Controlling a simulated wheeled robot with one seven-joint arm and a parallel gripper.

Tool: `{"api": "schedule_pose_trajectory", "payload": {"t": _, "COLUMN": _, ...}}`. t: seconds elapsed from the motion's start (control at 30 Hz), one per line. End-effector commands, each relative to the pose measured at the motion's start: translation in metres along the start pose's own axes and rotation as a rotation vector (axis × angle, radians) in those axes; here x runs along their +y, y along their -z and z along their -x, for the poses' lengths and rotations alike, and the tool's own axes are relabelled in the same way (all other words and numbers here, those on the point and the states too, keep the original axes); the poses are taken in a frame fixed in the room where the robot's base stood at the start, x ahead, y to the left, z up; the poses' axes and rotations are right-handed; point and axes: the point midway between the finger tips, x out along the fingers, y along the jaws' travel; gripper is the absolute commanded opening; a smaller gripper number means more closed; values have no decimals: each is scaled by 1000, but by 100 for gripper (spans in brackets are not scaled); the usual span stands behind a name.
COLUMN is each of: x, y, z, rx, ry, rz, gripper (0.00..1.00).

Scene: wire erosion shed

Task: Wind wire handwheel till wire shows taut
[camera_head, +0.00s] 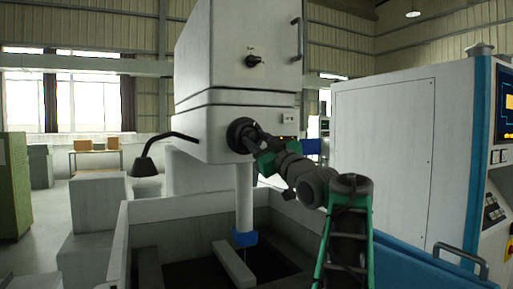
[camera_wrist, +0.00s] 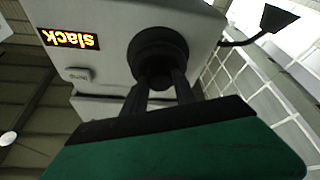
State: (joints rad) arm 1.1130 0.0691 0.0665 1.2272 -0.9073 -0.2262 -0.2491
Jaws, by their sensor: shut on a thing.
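The dark round wire handwheel (camera_head: 237,134) is on the front of the white machine head. In the wrist view the handwheel (camera_wrist: 150,48) shows as a black disc with a hub. My gripper (camera_head: 254,139) reaches it from the right; in the wrist view its two dark fingers (camera_wrist: 160,88) are shut on the hub. The fingers and arm hide part of the wheel in the head view. A small display (camera_wrist: 68,39), upside down in the wrist view, reads "slack" in orange letters. In the head view my arm mostly hides it.
A white column with a blue nozzle (camera_head: 245,239) hangs into the open tank (camera_head: 150,212) below. A dark lamp (camera_head: 145,165) on a bent arm juts out left. A knob (camera_head: 254,61) is above. A control cabinet (camera_head: 385,150) stands right. Open floor lies left.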

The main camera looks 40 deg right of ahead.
Motion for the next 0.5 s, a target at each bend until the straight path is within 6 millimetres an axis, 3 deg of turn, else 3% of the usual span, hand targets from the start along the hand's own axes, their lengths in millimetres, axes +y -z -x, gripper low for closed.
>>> {"api": "schedule_pose_trajectory", "payload": {"t": 0.5, "x": -3, "y": -1, "z": 0, "rx": -8, "ry": -91, "rz": -241, "gripper": 0}}
